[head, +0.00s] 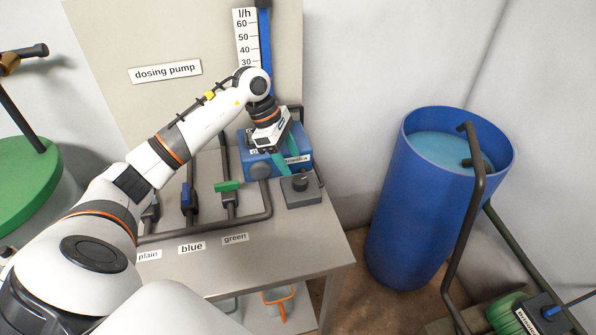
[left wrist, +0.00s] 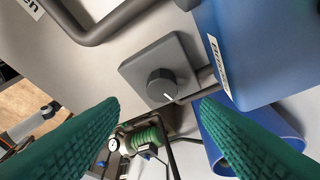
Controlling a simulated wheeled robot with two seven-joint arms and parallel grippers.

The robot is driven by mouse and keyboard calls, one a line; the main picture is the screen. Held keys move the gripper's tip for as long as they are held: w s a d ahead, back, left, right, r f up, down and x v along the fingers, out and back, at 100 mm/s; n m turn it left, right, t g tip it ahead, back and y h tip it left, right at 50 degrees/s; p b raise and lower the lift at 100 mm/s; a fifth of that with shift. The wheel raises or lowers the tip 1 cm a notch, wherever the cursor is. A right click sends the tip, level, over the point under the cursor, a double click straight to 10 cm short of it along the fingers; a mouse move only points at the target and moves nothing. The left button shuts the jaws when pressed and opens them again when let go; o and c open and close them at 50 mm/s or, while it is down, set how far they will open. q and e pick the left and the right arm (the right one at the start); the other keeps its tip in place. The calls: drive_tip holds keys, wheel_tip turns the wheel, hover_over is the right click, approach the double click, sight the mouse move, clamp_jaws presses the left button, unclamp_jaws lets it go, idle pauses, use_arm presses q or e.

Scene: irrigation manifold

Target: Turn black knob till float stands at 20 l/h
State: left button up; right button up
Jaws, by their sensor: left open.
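The black knob (head: 300,182) sits on a square grey box (head: 312,196) near the table's right edge. In the left wrist view the knob (left wrist: 161,87) carries a white pointer mark turned toward the lower right. My left gripper (head: 290,152) is open and empty above the knob. In the left wrist view its green fingers (left wrist: 159,105) stand apart on either side of the knob, without visible contact. The l/h scale (head: 246,37) shows 60 down to 30, beside a blue tube (head: 265,45). My arm hides its lower part, and I cannot make out the float. My right gripper is not in view.
The blue dosing pump (head: 262,166) stands just behind the knob box. Valves with blue (head: 187,194) and green (head: 228,186) handles and grey pipes lie to the left. A blue barrel (head: 385,215) stands on the floor at right. The table's front right is clear.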

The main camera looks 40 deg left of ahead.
sight(300, 180)
use_arm(q)
drive_tip(key=p+x, duration=0.1)
drive_tip(key=x, duration=0.4)
drive_tip(key=shift+w+f, duration=0.1)
drive_tip(key=shift+f, duration=0.3)
drive_tip(key=shift+d+f, duration=0.2)
drive_tip(key=shift+f, duration=0.25)
drive_tip(key=shift+w, duration=0.1)
drive_tip(key=c, duration=0.9)
drive_tip(key=shift+c, duration=0.5)
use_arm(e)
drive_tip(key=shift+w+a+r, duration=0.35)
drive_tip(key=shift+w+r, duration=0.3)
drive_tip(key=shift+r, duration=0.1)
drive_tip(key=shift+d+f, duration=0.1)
